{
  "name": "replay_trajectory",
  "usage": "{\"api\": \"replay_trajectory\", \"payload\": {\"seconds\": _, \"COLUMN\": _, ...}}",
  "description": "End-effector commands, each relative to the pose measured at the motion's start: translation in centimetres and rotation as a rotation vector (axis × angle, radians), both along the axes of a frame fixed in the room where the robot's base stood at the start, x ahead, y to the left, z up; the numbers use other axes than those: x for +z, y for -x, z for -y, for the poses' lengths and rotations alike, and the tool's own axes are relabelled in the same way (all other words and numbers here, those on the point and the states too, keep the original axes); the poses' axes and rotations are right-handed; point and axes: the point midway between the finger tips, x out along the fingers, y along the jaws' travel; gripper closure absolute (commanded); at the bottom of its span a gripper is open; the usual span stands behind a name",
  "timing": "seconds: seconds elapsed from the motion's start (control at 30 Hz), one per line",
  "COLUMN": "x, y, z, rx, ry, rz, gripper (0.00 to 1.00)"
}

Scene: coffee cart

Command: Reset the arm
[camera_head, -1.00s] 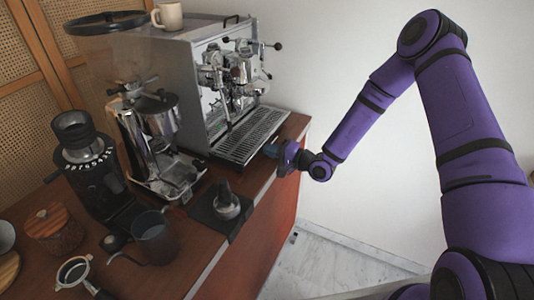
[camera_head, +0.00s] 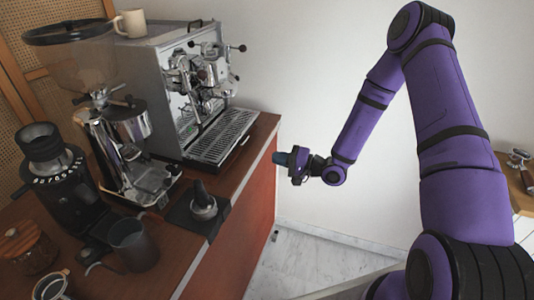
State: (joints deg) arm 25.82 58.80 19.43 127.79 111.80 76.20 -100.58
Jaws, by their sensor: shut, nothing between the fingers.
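My gripper (camera_head: 279,158) is at the end of my purple arm, in the middle of the head view. It is shut and empty. It points left and hangs in the air just right of the counter's right edge, near the front corner of the espresso machine's drip tray (camera_head: 224,137). A gap of pale wall and floor shows around it. My arm rises from the lower right, bends at the top right and comes down to the gripper.
The brown counter (camera_head: 236,178) holds the espresso machine (camera_head: 150,80), a large grinder (camera_head: 127,140), a black grinder (camera_head: 60,185), a tamper (camera_head: 203,203) on a mat, and a dark pitcher (camera_head: 134,245). A wooden surface (camera_head: 520,190) shows at the right edge. The floor between is clear.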

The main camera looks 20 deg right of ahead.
Motion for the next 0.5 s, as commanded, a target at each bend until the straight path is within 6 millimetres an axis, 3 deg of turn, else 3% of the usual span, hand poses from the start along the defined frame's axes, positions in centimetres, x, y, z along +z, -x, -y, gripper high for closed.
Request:
{"api": "replay_trajectory", "payload": {"seconds": 0.27, "x": 1.2, "y": 0.5, "z": 0.0, "rx": 0.038, "ry": 0.008, "rz": 0.006, "gripper": 1.0}}
{"api": "replay_trajectory", "payload": {"seconds": 0.5, "x": 7.2, "y": 2.6, "z": -1.7, "rx": 0.249, "ry": 0.069, "rz": 0.003, "gripper": 1.0}}
